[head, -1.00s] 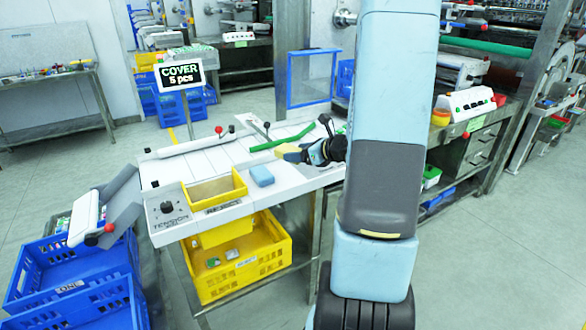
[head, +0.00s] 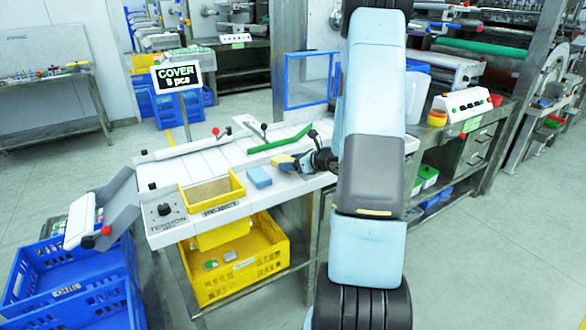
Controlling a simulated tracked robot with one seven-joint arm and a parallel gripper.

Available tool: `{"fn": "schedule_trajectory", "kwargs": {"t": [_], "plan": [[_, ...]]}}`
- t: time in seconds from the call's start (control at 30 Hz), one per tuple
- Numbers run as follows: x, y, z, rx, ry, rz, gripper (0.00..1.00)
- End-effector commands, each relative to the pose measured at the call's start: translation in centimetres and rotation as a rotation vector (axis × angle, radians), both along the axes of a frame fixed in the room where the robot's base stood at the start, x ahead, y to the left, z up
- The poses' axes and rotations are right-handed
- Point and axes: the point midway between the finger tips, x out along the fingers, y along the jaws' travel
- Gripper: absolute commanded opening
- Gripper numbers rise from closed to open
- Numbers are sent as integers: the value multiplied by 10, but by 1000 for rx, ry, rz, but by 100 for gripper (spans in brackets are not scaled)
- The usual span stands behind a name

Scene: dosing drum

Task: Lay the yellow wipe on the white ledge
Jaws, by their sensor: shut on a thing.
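The yellow wipe (head: 285,162) is at the right end of the white machine table, in the jaws of my gripper (head: 295,161). My gripper is shut on it, and my dark wrist is just to its right. The wipe is low over the table; I cannot tell whether it touches. The white ledge (head: 283,186) runs along the front of the table. A blue block (head: 259,177) lies on it, left of the wipe.
A yellow reject bin (head: 213,188) is set in the table left of the blue block. A tension knob panel (head: 165,212) is at the front left. A yellow crate (head: 237,270) stands below.

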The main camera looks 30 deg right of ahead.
Motion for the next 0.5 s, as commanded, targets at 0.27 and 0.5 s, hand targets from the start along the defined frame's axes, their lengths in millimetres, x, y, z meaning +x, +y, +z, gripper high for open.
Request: {"fn": "schedule_trajectory", "kwargs": {"t": [0.27, 0.5], "plan": [[-1, 0, -24, 0, 1, 0, 39], [-1, 0, -25, 0, 1, 0, 39]]}}
